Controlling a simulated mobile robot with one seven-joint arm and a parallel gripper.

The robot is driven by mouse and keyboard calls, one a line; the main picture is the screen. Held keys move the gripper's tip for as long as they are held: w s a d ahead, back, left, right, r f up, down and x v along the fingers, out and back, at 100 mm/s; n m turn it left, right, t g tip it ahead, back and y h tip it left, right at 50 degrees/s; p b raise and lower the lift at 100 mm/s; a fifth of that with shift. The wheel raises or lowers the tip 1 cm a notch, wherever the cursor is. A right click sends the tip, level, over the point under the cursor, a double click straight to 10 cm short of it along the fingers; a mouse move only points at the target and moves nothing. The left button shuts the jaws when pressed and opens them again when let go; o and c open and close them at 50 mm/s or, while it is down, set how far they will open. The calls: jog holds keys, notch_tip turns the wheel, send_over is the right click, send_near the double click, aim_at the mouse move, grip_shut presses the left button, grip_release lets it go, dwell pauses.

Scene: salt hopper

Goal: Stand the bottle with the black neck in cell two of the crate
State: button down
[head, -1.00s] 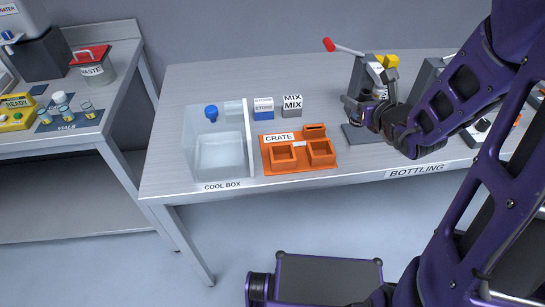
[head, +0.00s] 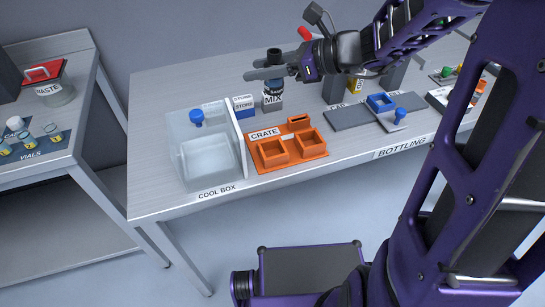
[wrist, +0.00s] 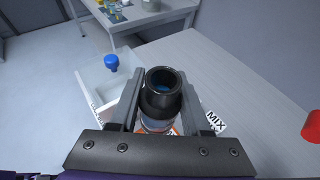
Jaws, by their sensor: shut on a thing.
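My gripper (head: 262,69) is shut on the bottle with the black neck (head: 274,56). The bottle is upright, and its lower part shows bluish just above the MIX block (head: 272,100); I cannot tell whether it touches the block. In the wrist view the open black neck (wrist: 162,88) stands between my two fingers, with blue inside. The orange crate (head: 262,166) lies in front of the MIX block, with two larger square cells and a smaller raised one at the back. The crate's larger cells look empty. In the wrist view the bottle mostly hides the crate.
The clear cool box (head: 180,160) with a blue-capped item (head: 197,117) stands left of the crate. A blue-and-white STORE block (head: 243,108) is beside MIX.

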jog(key=s+f+n+g, duration=0.2)
jog(key=s, duration=0.1)
jog(key=b, duration=0.4)
send_over(262, 142)
jog(key=s, duration=0.1)
jog(key=shift+y, duration=0.3)
jog(key=f, duration=1.1)
jog(key=shift+s+f, duration=0.15)
jog(key=shift+s, duration=0.05)
jog(key=shift+f+b, duration=0.35)
jog(key=shift+f, duration=2.05)
jog(key=shift+f, duration=0.2)
jog(key=shift+c, duration=1.8)
grip_release()
jog(key=shift+r, duration=0.1)
